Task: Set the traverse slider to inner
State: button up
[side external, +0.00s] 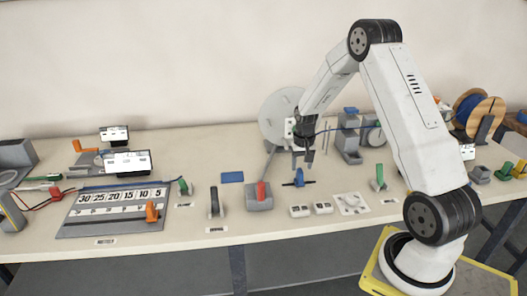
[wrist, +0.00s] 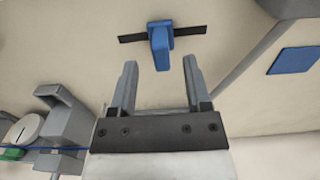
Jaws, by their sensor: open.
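A blue slider knob (side external: 299,178) sits on a short dark track on the bench, below my gripper. No label saying traverse or inner is readable on it. In the wrist view the blue knob (wrist: 160,45) stands near the middle of its dark bar (wrist: 190,31), which shows on both sides. My gripper (side external: 303,162) points down just above the knob. In the wrist view its two fingers (wrist: 160,72) are apart with nothing held between them. The knob's near end appears between the fingertips in the picture; I cannot tell whether they touch it.
A red lever on a grey block (side external: 259,196) stands left of the knob, and a blue flat pad (side external: 232,177) lies behind it. A grey disc (side external: 282,112) and grey holder (side external: 346,140) stand behind. A green lever (side external: 379,179) is to the right.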

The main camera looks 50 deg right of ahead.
aim_at(301, 173)
jog(key=shift+f, duration=2.8)
grip_shut()
